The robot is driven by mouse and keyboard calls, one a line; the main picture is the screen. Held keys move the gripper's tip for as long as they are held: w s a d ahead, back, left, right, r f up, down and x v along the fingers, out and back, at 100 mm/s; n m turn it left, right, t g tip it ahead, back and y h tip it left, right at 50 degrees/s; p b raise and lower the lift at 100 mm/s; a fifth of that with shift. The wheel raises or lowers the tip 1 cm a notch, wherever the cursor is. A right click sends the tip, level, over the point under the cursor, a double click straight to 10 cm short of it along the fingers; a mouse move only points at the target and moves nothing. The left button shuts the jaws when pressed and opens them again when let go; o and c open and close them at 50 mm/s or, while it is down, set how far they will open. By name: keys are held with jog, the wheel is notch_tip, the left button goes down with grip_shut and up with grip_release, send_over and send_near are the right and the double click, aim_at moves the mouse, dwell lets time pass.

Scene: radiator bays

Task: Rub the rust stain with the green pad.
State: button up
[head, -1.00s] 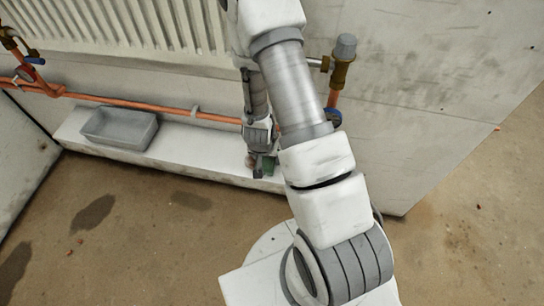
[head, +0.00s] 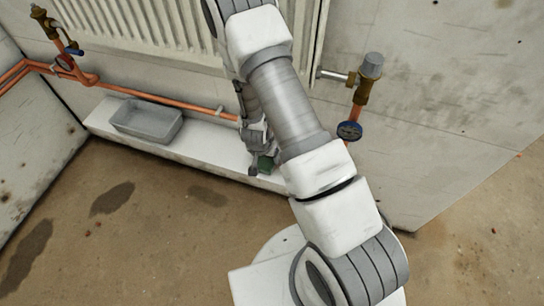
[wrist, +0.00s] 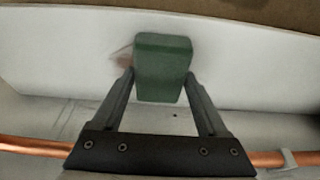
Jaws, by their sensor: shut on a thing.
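My gripper (wrist: 161,78) is shut on the green pad (wrist: 163,65), which sits between the two fingertips in the wrist view. The pad is also a small dark green patch (head: 265,163) by the ledge in the head view. The reddish-brown rust stain (wrist: 124,58) shows on the pale ledge just left of the pad in the wrist view, partly hidden behind the pad and left finger. In the head view I cannot make out the stain now. I cannot tell whether the pad touches the ledge.
A grey tray (head: 147,121) stands on the white ledge (head: 205,139) to the left. A copper pipe (head: 180,108) runs along the wall above it, under the radiator (head: 150,35). A valve (head: 368,75) with a dark round gauge (head: 349,131) is right of my arm.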

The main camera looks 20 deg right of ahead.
jog(key=shift+w+a, duration=0.2)
jog(key=shift+a, duration=0.1)
jog(key=shift+w, duration=0.1)
jog(key=shift+s+d+f+b, duration=0.15)
jog(key=shift+s+d+b, duration=0.3)
jog(key=shift+d, duration=0.25)
jog(key=shift+s+d+b, duration=0.9)
jog(key=shift+s+d, duration=0.3)
jog(key=shift+d, duration=0.3)
jog(key=shift+s+d+r+b, duration=0.1)
jog(key=shift+s+d+b, duration=0.15)
jog(key=shift+s+d, duration=0.35)
jog(key=shift+s+d+r+b, duration=0.15)
jog(key=shift+s+d, duration=0.25)
jog(key=shift+d, duration=0.45)
jog(key=shift+s+d+f+b, duration=0.1)
jog(key=shift+s+d+b, duration=0.2)
jog(key=shift+s+d, duration=0.3)
jog(key=shift+w+d, duration=0.1)
jog(key=shift+w, duration=0.1)
